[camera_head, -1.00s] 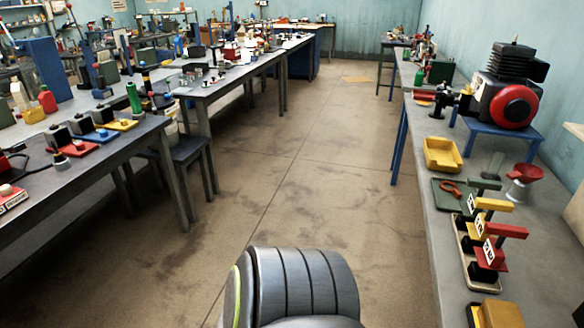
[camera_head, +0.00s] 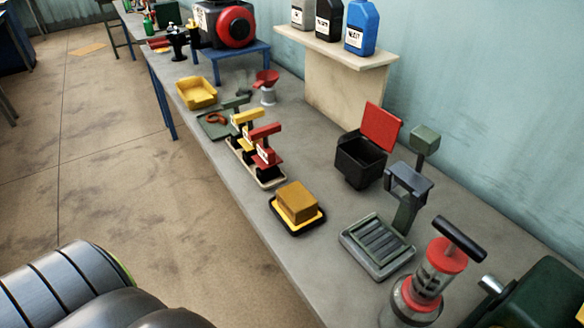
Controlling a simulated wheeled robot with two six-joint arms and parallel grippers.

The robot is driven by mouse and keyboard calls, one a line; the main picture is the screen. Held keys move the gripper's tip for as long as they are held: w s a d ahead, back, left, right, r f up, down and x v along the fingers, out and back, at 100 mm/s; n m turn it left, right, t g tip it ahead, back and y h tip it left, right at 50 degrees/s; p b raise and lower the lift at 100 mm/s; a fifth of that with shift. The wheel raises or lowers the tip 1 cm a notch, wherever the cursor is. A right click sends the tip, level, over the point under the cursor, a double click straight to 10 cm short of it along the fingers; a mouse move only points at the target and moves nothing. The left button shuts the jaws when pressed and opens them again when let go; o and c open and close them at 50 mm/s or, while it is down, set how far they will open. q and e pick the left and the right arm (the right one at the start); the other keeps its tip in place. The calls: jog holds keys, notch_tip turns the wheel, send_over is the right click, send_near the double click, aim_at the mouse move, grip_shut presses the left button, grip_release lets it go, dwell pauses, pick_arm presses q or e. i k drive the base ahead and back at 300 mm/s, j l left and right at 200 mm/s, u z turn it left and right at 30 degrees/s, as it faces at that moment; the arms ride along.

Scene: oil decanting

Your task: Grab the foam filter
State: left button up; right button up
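A yellow-brown block (camera_head: 297,201), which looks like the foam filter, sits on a small black tray with a yellow inside (camera_head: 281,220). It lies near the front edge of the grey bench, about the middle of the view. Nothing touches it from above. Neither of my grippers is in view. A grey ribbed part at the lower left is part of my own body.
Red-and-yellow handled tools (camera_head: 262,150) stand left of the block. A black bin with a red lid (camera_head: 360,160), a slatted tray (camera_head: 377,248) and a red-topped pump (camera_head: 432,275) stand to its right. Bottles (camera_head: 361,28) stand on a shelf behind. Bare bench lies behind the block.

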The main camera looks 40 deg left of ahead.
aim_at(299, 206)
jog(key=k+z, duration=0.45)
jog(key=k, duration=0.5)
